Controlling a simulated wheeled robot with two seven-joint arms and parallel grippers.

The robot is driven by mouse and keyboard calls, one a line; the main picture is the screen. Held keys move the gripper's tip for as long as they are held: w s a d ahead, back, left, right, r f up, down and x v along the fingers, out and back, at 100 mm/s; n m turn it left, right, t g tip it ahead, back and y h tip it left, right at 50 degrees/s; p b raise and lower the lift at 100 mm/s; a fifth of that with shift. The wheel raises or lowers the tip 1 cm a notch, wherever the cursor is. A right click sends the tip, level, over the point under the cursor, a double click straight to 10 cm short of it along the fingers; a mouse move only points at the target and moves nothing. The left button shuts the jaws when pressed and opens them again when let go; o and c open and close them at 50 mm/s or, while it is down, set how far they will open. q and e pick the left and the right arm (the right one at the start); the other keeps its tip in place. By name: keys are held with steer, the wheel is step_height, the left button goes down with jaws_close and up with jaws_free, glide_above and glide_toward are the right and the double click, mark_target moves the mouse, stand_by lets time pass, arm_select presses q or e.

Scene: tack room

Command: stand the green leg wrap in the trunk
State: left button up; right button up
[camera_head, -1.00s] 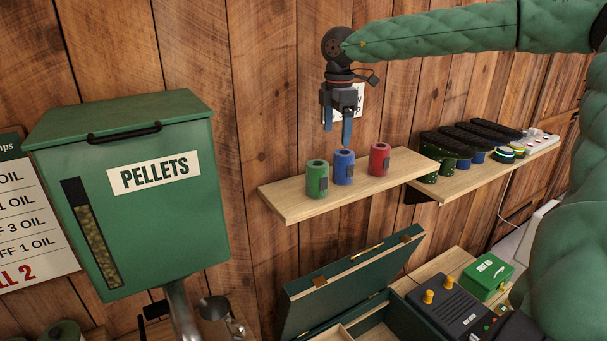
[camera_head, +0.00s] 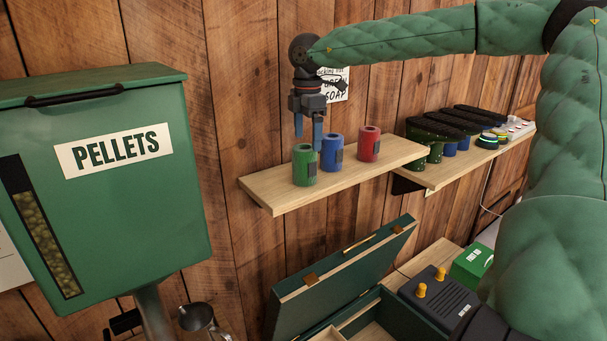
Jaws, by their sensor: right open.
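The green leg wrap (camera_head: 304,167) stands upright at the left of a row on a wooden wall shelf (camera_head: 275,196). A blue wrap (camera_head: 331,153) and a red wrap (camera_head: 369,144) stand to its right. My right gripper (camera_head: 308,136) points down, open and empty, with its blue fingertips just over or behind the green wrap; I cannot tell whether they touch it. The dark green trunk (camera_head: 345,276) stands below the shelf with its lid raised and pale wooden compartments inside, partly cut off by the frame. My left gripper is not in view.
A green pellet bin (camera_head: 110,200) hangs at the left. A second shelf (camera_head: 455,172) at the right holds several brushes (camera_head: 480,122). A dark box with yellow knobs (camera_head: 440,295) and a green box (camera_head: 470,266) sit right of the trunk.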

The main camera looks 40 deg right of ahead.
mark_target(307, 146)
steer(key=shift+s+f, duration=0.1)
steer(key=shift+f, duration=0.15)
steer(key=shift+s+f, duration=0.1)
steer(key=shift+f, duration=0.1)
step_height(307, 146, down, 2)
steer(key=shift+a+f, duration=0.1)
steer(key=shift+a, duration=0.05)
steer(key=f, duration=0.1)
steer(key=a+f+p, duration=0.1)
steer(key=f, duration=0.1)
steer(key=shift+f, duration=0.25)
steer(key=shift+d+f, duration=0.1)
steer(key=shift+f, duration=0.65)
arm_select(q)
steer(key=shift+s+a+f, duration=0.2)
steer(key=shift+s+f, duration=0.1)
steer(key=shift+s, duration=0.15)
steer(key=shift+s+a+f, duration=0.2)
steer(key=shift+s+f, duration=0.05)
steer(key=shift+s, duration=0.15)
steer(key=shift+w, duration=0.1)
arm_select(e)
steer(key=c, duration=1.1)
